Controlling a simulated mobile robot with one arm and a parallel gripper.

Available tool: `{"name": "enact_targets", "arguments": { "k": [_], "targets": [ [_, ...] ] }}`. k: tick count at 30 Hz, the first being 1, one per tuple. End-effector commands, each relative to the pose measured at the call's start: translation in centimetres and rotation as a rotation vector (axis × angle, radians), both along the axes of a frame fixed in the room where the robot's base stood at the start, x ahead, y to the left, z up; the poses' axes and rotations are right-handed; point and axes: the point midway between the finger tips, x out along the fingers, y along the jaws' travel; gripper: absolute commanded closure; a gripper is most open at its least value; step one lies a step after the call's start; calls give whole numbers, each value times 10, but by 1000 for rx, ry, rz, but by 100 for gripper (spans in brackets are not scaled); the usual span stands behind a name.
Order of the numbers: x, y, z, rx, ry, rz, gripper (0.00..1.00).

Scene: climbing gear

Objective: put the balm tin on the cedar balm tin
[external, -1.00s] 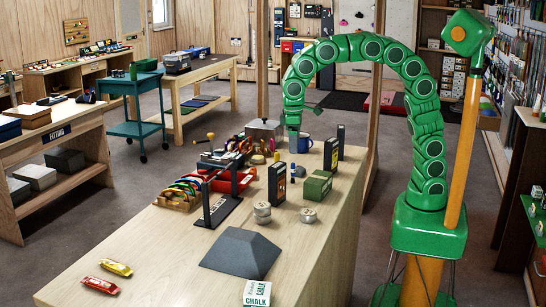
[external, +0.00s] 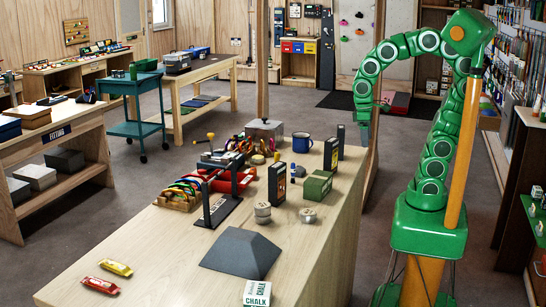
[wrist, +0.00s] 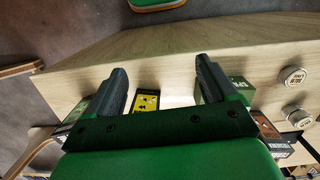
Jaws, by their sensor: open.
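Small round pale tins stand on the wooden bench. In the external view one spot (external: 262,212) looks like two tins stacked, and a single low tin (external: 308,214) sits to its right. The wrist view shows two round lids at the right, an upper one (wrist: 292,77) and a lower one (wrist: 300,117). Their labels are too small to tell which is the cedar balm tin. My gripper (external: 363,135) hangs near the bench's far right edge, well away from the tins. In the wrist view its fingers (wrist: 160,66) are apart with nothing between them.
A green box (external: 316,186) and a black upright box (external: 277,185) stand close behind the tins. More black boxes (external: 331,154), a blue mug (external: 301,143) and a grey pyramid (external: 240,252) share the bench (external: 180,245). Its front middle is clear.

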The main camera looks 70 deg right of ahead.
Motion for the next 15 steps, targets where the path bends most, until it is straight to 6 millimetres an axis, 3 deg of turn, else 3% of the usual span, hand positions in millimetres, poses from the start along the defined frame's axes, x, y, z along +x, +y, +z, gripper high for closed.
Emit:
{"name": "enact_targets", "arguments": {
  "k": [6,10,15],
  "targets": [
    [-56,-21,-16,1,6,-31,14],
    [-79,-27,-24,3,14,-41,14],
    [-92,-29,-30,5,18,-44,14]
  ]
}}
